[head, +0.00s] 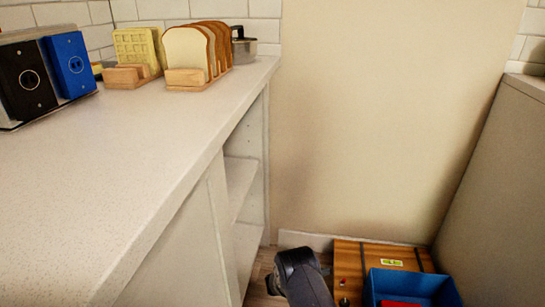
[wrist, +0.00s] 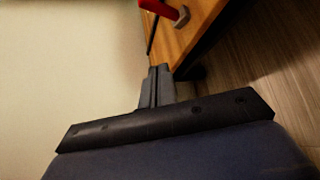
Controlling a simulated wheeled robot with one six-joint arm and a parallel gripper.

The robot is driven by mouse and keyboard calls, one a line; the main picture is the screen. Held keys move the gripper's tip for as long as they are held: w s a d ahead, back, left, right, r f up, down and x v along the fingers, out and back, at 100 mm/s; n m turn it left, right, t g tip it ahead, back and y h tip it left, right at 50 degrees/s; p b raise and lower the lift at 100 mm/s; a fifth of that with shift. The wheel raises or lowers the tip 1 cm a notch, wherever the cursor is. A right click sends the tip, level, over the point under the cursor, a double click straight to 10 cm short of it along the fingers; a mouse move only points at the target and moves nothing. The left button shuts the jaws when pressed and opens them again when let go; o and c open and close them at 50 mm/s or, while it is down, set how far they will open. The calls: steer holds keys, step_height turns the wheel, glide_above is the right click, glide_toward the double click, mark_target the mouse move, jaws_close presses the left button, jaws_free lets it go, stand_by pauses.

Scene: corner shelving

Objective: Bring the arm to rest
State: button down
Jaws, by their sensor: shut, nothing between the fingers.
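My arm (head: 300,275) shows as a dark link at the bottom of the head view, low beside the counter's open end. My gripper (wrist: 156,82) is in the middle of the wrist view, its two grey fingers shut together with nothing between them. In the wrist view the fingertips point towards the gap between a pale surface and a wooden body that is likely my base. I cannot tell whether they touch anything. The fingers cannot be made out in the head view.
The white counter (head: 130,160) on the left bears a toast rack with bread (head: 190,55), a waffle (head: 138,48) in a holder, a pot (head: 243,48) and black and blue boxes. A blue bin (head: 412,284) is low at right. Beige wall (head: 385,110) behind.

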steer(key=a, duration=0.1)
steer(key=a+r+p, duration=0.1)
steer(key=shift+a+r, duration=0.15)
steer(key=shift+a, duration=0.15)
stand_by(0.4)
